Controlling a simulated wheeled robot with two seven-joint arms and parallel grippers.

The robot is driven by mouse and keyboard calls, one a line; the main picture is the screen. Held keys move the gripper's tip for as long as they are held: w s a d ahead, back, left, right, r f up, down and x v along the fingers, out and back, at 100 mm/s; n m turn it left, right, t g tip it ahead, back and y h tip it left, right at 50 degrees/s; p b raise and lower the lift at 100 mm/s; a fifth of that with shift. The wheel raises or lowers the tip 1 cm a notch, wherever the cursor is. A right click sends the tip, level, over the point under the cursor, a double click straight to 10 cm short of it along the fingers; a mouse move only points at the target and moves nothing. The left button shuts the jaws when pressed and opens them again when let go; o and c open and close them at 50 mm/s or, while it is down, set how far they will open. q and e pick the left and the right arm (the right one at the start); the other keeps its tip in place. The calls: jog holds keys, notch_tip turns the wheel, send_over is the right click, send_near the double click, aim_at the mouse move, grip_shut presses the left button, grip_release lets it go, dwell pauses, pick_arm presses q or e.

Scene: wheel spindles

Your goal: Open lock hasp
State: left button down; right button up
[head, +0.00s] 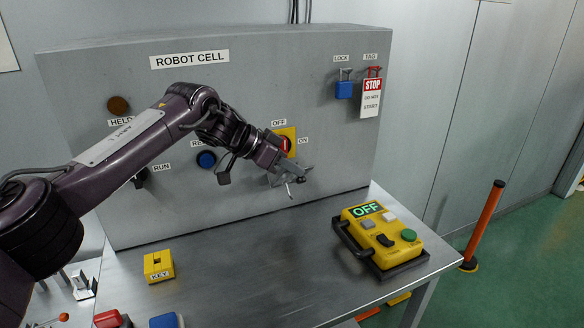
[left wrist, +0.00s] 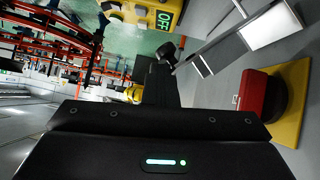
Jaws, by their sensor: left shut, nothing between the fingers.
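The red switch handle on a yellow plate (head: 291,133) sits on the grey panel, between the OFF and ON labels. In the left wrist view its red body (left wrist: 258,92) and yellow plate show at the right. My left gripper (head: 294,170) is just below the switch, close to the panel, shut and empty. A grey metal bracket-like piece (left wrist: 240,42) stands beyond the fingers in the left wrist view; I cannot tell for sure whether it is the hasp, or whether the fingers touch it. My right gripper is not in view.
A blue padlock (head: 345,89) and a STOP tag (head: 371,97) hang at the panel's upper right. A yellow control box (head: 378,238) reading OFF stands on the table's right. A yellow KEY block (head: 158,266) stands at left. The table's middle is clear.

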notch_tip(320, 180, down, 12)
jog(key=b, duration=1.2)
pick_arm(q)
notch_tip(320, 180, down, 13)
jog(key=s+m+t+y+b, duration=0.1)
jog(key=s+m+t+b, duration=0.1)
jog(key=m+t+b, duration=0.2)
jog(key=shift+d+m+t+y+b, duration=0.35)
jog(key=shift+t+b, duration=0.65)
jog(key=shift+t, duration=0.5)
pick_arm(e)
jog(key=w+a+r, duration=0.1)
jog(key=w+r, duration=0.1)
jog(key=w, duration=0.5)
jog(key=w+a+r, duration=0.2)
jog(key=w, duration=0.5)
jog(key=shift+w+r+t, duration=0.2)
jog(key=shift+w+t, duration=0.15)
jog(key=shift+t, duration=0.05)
pick_arm(q)
jog(key=shift+a+r, duration=0.1)
